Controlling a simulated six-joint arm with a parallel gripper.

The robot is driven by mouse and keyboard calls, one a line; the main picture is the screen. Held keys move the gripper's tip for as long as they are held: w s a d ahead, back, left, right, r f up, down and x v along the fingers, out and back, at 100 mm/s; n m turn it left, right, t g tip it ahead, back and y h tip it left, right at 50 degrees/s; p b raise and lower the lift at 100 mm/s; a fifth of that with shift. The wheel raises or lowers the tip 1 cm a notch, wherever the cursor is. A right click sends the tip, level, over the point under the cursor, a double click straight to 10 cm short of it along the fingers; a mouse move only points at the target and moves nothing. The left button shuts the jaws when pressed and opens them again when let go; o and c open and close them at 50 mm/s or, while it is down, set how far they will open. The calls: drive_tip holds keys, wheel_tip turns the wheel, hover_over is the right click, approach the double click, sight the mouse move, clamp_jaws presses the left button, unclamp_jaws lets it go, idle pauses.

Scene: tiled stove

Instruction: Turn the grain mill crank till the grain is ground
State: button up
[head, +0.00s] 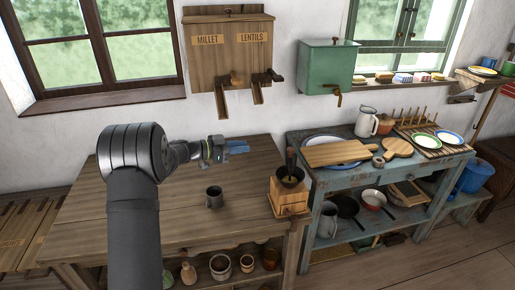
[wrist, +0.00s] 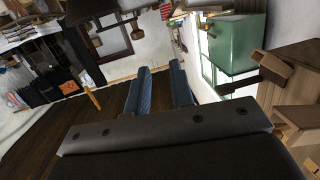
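The grain mill (head: 289,195) is a wooden box with a dark bowl-shaped hopper on top. It stands at the right end of the wooden table in the head view. A dark upright piece with a light end, seemingly the crank handle (head: 290,158), rises above the hopper. Whether grain lies in the hopper is too small to tell. My gripper (head: 237,147) is above the back of the table, to the left of the mill and apart from it. In the wrist view my gripper (wrist: 160,88) shows two blue fingers with an empty gap between them. The mill cannot be made out there.
A wooden millet and lentils dispenser (head: 228,60) with two chutes hangs behind. A green tank (head: 327,65) is on the wall. A blue side table (head: 310,175) with boards stands right of the mill.

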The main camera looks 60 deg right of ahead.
drive_tip(key=o, duration=0.5)
drive_tip(key=s+h, duration=0.1)
drive_tip(key=s, duration=0.1)
drive_tip(key=s+d+r+h, duration=0.1)
drive_tip(key=s, duration=0.1)
drive_tip(key=s+r+n+h, duration=0.1)
drive_tip(key=s, duration=0.1)
drive_tip(key=shift+s+d+t, duration=0.15)
drive_tip(key=shift+s+t, duration=0.05)
drive_tip(key=shift+t, duration=0.2)
drive_tip(key=shift+c, duration=0.2)
drive_tip(key=n+t+h, duration=0.2)
drive_tip(key=n+t, duration=0.6)
drive_tip(key=t, duration=0.3)
approach(290, 151)
drive_tip(key=d, duration=0.3)
drive_tip(key=w+d, duration=0.1)
drive_tip(key=d, duration=0.7)
drive_tip(key=shift+w+d+r, duration=0.15)
drive_tip(key=shift+m, duration=0.3)
clamp_jaws()
